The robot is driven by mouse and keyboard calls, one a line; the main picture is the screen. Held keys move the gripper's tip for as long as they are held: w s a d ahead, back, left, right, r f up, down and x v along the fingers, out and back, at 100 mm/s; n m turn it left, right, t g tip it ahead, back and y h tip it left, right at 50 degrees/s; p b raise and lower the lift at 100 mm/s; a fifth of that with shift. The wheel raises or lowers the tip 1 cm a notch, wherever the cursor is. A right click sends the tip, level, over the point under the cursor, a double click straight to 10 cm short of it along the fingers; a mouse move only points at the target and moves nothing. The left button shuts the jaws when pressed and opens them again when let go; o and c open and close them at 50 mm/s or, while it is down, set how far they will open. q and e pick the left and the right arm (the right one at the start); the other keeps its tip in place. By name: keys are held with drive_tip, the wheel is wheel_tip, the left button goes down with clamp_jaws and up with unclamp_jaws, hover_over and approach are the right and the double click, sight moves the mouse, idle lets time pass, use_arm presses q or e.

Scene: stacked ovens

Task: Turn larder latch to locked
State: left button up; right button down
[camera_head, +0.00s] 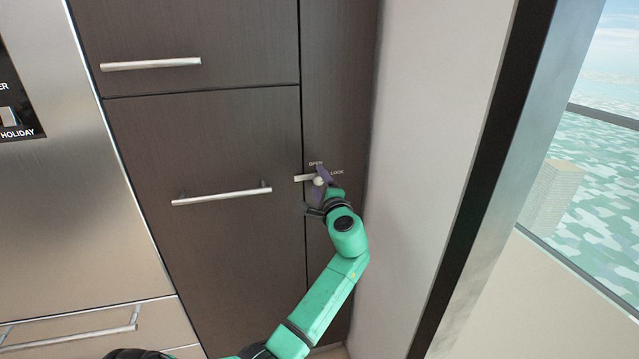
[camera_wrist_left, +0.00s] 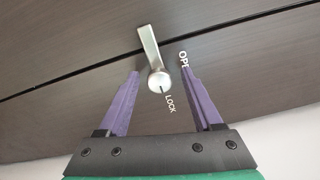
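The larder latch (camera_head: 304,178) is a small silver lever with a round knob, on the dark panel right of the larder door (camera_head: 225,150). Its lever points left across the door seam. The printed words OPEN and LOCK stand above and right of the knob. In the left wrist view the latch (camera_wrist_left: 149,45) lies between the fingertips. My left gripper (camera_head: 320,182), also in the left wrist view (camera_wrist_left: 161,71), is open, with one purple finger on each side of the knob; contact cannot be told. A finger partly covers OPEN there. My right gripper is out of view.
The larder door has a silver bar handle (camera_head: 222,194) left of the latch. A drawer handle (camera_head: 151,64) is above it. Steel oven fronts (camera_head: 70,190) stand left. A pale wall (camera_head: 430,150) lies close on the right, with a window (camera_head: 590,160) beyond.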

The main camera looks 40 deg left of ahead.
use_arm(q)
drive_tip(key=shift+d, duration=0.1)
drive_tip(key=shift+s+d+f, duration=0.1)
drive_tip(key=shift+s+d, duration=0.05)
drive_tip(key=shift+d, duration=0.1)
drive_tip(key=b+v, duration=0.3)
drive_tip(key=v, duration=1)
drive_tip(key=shift+s+d, duration=0.25)
drive_tip(key=shift+d, duration=0.1)
